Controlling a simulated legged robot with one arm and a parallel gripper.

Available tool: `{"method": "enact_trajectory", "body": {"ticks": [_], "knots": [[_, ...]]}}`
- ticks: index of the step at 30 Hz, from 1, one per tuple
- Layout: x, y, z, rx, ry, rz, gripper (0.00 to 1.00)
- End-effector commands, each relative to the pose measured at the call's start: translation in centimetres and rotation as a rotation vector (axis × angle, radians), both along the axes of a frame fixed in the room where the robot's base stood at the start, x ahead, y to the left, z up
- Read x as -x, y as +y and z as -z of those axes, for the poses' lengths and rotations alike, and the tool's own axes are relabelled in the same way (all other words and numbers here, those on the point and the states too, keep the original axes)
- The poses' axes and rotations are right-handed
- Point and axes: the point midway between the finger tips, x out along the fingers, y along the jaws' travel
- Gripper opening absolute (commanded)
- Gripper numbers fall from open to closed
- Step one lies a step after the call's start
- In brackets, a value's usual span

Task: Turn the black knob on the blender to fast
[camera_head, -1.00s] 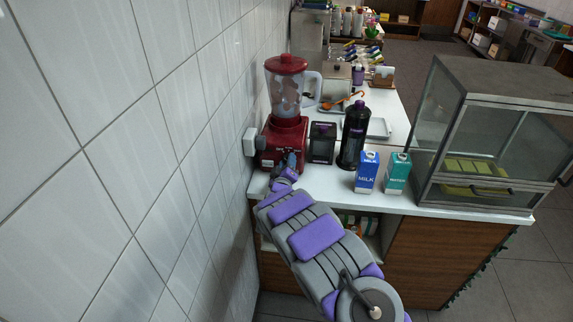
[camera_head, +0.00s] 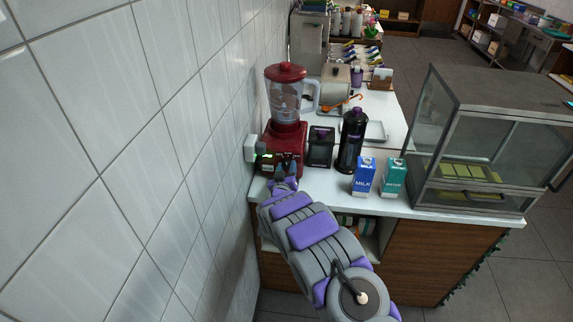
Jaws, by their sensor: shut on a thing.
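The red blender (camera_head: 283,140) stands at the counter's left end near the tiled wall, with a clear jug (camera_head: 286,98) and a red lid on top. My gripper (camera_head: 287,170) is at the front of its red base, at the lower middle. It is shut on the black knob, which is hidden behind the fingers. The knob's setting and markings cannot be read from here. A small green glow shows at the left edge of the base.
A black container (camera_head: 321,147) and a tall black bottle (camera_head: 351,140) stand right of the blender. A blue milk carton (camera_head: 364,177) and a teal carton (camera_head: 392,178) are near the front edge. A glass display case (camera_head: 480,140) fills the right. The wall is close on the left.

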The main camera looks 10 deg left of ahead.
Motion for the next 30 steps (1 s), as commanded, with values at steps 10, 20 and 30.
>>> {"method": "enact_trajectory", "body": {"ticks": [10,20,30], "knots": [[0.19,0.15,0.19,-0.327,-0.001,-0.003,0.14],[0.21,0.03,0.22,-0.622,-0.013,-0.002,0.14],[0.21,-0.09,0.44,-0.829,-0.019,0.0,0.14]]}}
